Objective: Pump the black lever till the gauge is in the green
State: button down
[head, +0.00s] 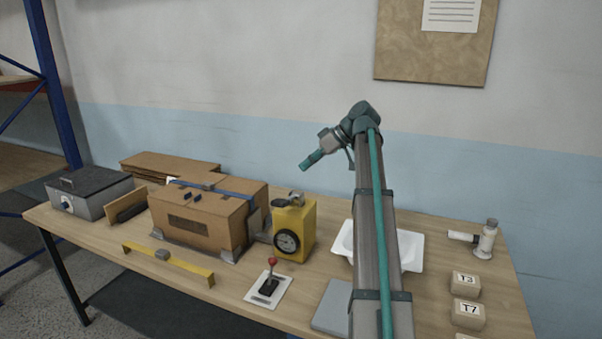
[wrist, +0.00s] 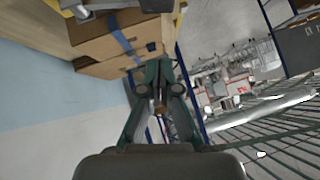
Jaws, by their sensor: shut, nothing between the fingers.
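A small lever with a red knob and black base (head: 270,283) stands on a white plate near the table's front edge. A yellow unit (head: 308,235) with a round, dark-rimmed gauge (head: 287,243) stands behind it; the needle and any green zone are too small to read. My gripper (head: 303,167) is raised above the table, in front of the wall, apart from the lever and the gauge unit. It points left and slightly down. In the wrist view my gripper (wrist: 160,108) is shut and empty. The lever is not identifiable there.
A strapped cardboard box (head: 197,216) stands left of the yellow unit, with a yellow bar (head: 168,262) in front. A grey case (head: 90,194) is farther left. A white basin (head: 410,250) lies behind my arm. Labelled blocks (head: 466,284) are at right.

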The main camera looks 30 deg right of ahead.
jog(key=p, duration=0.3)
send_near(277, 199)
jog(key=w+a, duration=0.2)
jog(key=shift+w+a+r, duration=0.25)
jog(key=shift+a+r, duration=0.05)
jog(key=shift+r, duration=0.05)
jog(key=f, duration=0.1)
jog(key=a+f, duration=0.1)
jog(key=f, duration=0.1)
jog(key=shift+f+p, duration=0.15)
jog(key=shift+p, duration=0.25)
jog(key=shift+s+a+f, duration=0.1)
jog(key=shift+a+f, duration=0.05)
jog(key=shift+f, duration=0.55)
jog(key=shift+f, duration=0.1)
